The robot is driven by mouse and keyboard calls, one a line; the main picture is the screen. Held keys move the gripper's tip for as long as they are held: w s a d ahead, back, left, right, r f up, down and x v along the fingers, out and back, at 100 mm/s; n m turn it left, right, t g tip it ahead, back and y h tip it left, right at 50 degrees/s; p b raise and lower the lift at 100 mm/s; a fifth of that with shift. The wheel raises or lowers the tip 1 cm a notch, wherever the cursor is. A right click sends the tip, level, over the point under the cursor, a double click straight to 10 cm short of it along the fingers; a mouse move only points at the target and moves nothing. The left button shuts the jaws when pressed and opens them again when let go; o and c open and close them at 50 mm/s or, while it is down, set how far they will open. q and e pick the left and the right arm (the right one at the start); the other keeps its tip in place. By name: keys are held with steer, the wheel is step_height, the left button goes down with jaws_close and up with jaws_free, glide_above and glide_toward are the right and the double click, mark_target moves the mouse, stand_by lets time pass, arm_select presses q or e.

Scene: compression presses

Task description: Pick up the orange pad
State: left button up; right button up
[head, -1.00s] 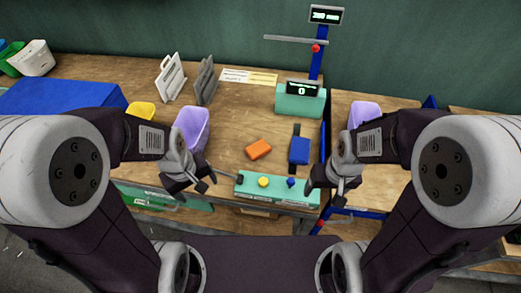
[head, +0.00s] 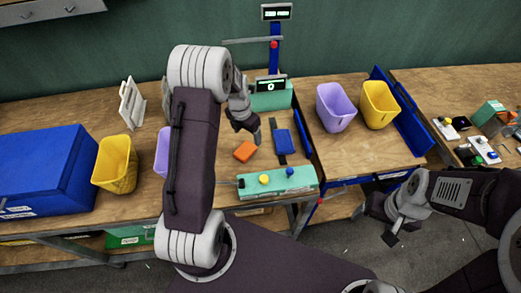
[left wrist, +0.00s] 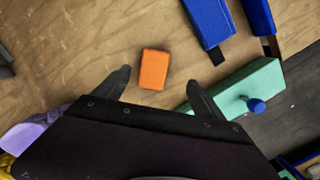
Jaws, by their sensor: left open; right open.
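The orange pad (head: 245,151) lies flat on the wooden table, left of a blue block. It also shows in the left wrist view (left wrist: 154,69), beyond and between the two spread fingertips. My left gripper (head: 255,129) is above the table close to the pad, at its upper right in the head view. It is open and empty, and its fingers (left wrist: 158,82) do not touch the pad. My right gripper (head: 398,232) is open and empty, low at the right, in front of the table edge.
A green control box (head: 277,182) with a yellow and a blue button stands at the table's front edge. The blue block (head: 284,141) is close to the pad. A press with a green base (head: 270,100) stands behind. Purple (head: 336,106) and yellow (head: 379,104) bins stand to the right.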

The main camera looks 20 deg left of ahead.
mark_target(245, 150)
arm_select(q)
steer(key=shift+s+a+f, duration=0.5)
steer(key=shift+a+f, duration=0.05)
steer(key=shift+f, duration=0.05)
step_height(245, 150, down, 4)
steer(key=shift+w+r, duration=0.15)
steer(key=shift+r, duration=0.05)
steer(key=shift+w+a+f+p, duration=0.15)
steer(key=shift+f+p, duration=0.1)
steer(key=shift+f, duration=1.15)
steer(key=shift+w+d+f+p, duration=0.1)
steer(key=shift+w+f+p, duration=0.1)
steer(key=shift+f, duration=1.15)
steer(key=shift+r, duration=0.1)
steer(key=c, duration=1.4)
